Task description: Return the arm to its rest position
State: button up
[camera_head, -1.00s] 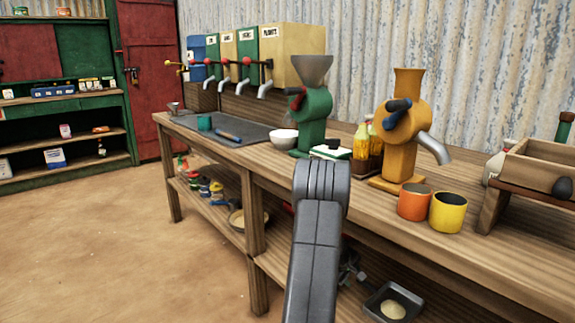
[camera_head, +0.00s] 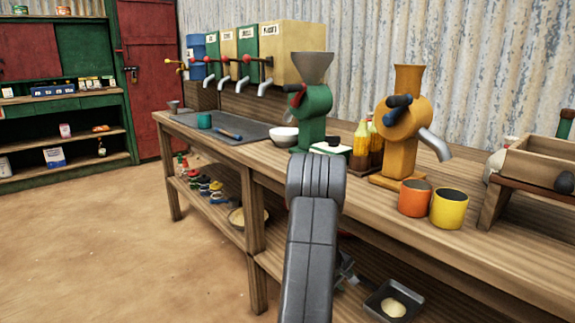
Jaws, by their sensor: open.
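My grey arm (camera_head: 313,240) rises from the bottom of the view in front of the wooden counter, with its rounded elbow at the top. My gripper (camera_head: 346,272) shows only in part, low beside the arm and in front of the lower shelf. It is open, and I see nothing held in it. Most of it is hidden behind the arm link.
The wooden counter (camera_head: 400,222) carries a green grinder (camera_head: 312,112), an orange grinder (camera_head: 405,128), an orange cup (camera_head: 414,198) and a yellow cup (camera_head: 449,208). A metal tray (camera_head: 372,304) sits on the lower shelf. The floor at left (camera_head: 110,240) is clear.

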jog(key=s+a, duration=0.1)
jog(key=a, duration=0.1)
jog(key=s+a+b, duration=0.1)
jog(key=s+a, duration=0.3)
jog(key=shift+s+a, duration=0.2)
jog(key=shift+a, duration=0.2)
jog(key=s+a+r+m+g+h+p, duration=0.1)
jog(key=a+r+m+p, duration=0.2)
jog(key=r+p, duration=1.1)
jog(key=shift+a+r+p, duration=0.15)
jog(key=shift+a+p, duration=0.55)
jog(key=shift+p, duration=0.3)
jog(key=shift+s, duration=0.1)
